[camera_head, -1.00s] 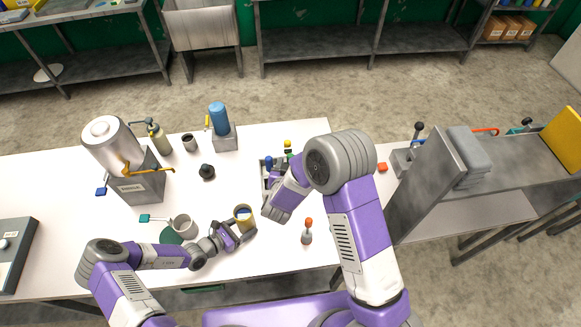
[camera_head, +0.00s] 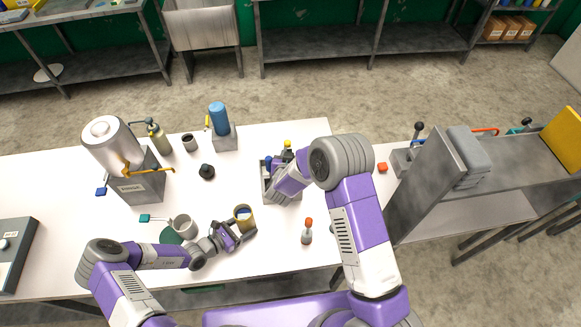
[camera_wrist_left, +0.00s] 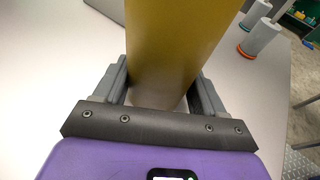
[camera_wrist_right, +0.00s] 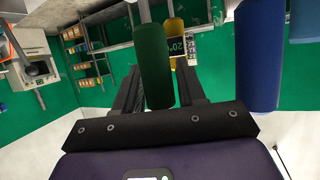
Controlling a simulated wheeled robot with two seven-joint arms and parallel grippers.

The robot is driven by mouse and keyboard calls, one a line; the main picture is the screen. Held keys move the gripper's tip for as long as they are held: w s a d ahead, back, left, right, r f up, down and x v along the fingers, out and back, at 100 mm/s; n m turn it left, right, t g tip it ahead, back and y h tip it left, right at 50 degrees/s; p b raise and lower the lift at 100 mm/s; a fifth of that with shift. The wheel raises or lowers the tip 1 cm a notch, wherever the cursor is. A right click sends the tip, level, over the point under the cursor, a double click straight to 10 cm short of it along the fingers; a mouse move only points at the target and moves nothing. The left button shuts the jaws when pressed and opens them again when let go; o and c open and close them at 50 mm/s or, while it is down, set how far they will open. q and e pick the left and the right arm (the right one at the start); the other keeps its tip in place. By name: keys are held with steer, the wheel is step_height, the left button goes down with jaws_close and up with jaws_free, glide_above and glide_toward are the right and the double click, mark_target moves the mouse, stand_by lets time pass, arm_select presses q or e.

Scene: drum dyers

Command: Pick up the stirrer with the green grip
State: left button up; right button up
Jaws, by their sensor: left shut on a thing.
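The stirrer with the green grip (camera_wrist_right: 154,62) shows in the right wrist view. The end of its grip appears between the fingers of my right gripper (camera_wrist_right: 160,88), which is open; I cannot tell whether they touch it. In the head view my right gripper (camera_head: 285,160) is over a grey holder (camera_head: 284,201) and hides most of the green grip. A yellow grip (camera_wrist_right: 174,38) is behind it and a blue grip (camera_wrist_right: 258,55) to its right. My left gripper (camera_head: 231,237) is shut on an ochre cup (camera_wrist_left: 170,45) with blue contents.
An orange-topped tool (camera_head: 307,234) stands on the white table (camera_head: 330,200), right of the ochre cup. A white mug (camera_head: 183,226), a black knob-like thing (camera_head: 207,172) and a steel urn (camera_head: 108,150) are to the left. A grey upright panel (camera_head: 425,185) bounds the right side.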

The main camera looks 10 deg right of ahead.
steer(key=c, duration=0.6)
step_height(320, 180, up, 10)
stand_by(0.4)
